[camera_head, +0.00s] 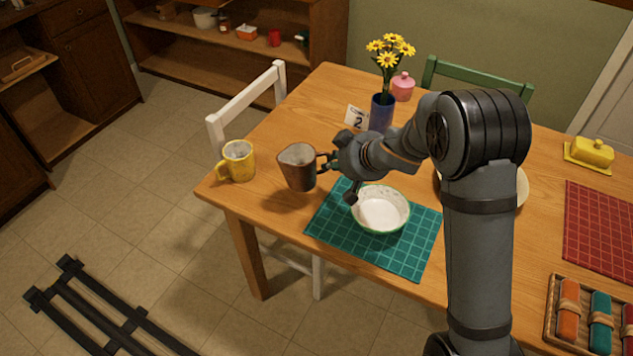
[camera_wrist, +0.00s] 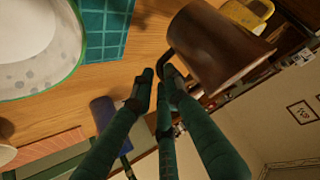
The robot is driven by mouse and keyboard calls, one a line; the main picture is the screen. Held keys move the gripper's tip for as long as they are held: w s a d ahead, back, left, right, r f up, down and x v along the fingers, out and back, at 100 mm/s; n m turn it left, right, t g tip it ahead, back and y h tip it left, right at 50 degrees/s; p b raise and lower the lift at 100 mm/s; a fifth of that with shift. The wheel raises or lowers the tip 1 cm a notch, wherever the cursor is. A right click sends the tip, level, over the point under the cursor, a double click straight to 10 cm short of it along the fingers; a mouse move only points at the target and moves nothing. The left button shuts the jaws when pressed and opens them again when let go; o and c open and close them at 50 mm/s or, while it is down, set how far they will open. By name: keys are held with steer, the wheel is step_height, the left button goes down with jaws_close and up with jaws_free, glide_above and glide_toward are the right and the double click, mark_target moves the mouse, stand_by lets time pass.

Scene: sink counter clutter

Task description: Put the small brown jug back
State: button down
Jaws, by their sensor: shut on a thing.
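The small brown jug (camera_head: 299,168) is at the table's left end, between the yellow mug and the white bowl. My gripper (camera_head: 329,163) is shut on the jug's handle, from the jug's right side. In the wrist view the jug (camera_wrist: 218,50) is at the upper right, with its dark handle at the fingertips (camera_wrist: 158,75). The jug looks roughly upright and seems held above the table; its exact height is hard to tell. Its far side is hidden.
A yellow mug (camera_head: 237,161) stands left of the jug near the table edge. A white bowl (camera_head: 381,211) sits on a green placemat (camera_head: 333,231). Behind are a blue vase (camera_head: 381,112) with yellow flowers, a number card (camera_head: 356,117) and a pink pot (camera_head: 403,87).

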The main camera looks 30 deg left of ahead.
steer(key=a+f+b, duration=0.1)
steer(key=f, duration=0.1)
steer(key=a+f+b, duration=0.1)
steer(key=f, duration=0.1)
steer(key=a+f+b, duration=0.1)
steer(key=f, duration=0.1)
steer(key=shift+a+f, duration=0.15)
steer(key=shift+a, duration=0.25)
steer(key=shift+s, duration=0.1)
steer(key=c, duration=1.7)
jaws_free()
steer(key=shift+c, duration=0.2)
steer(key=shift+d, duration=0.1)
steer(key=p+v, duration=0.2)
steer(key=v, duration=1)
steer(key=shift+p, duration=0.4)
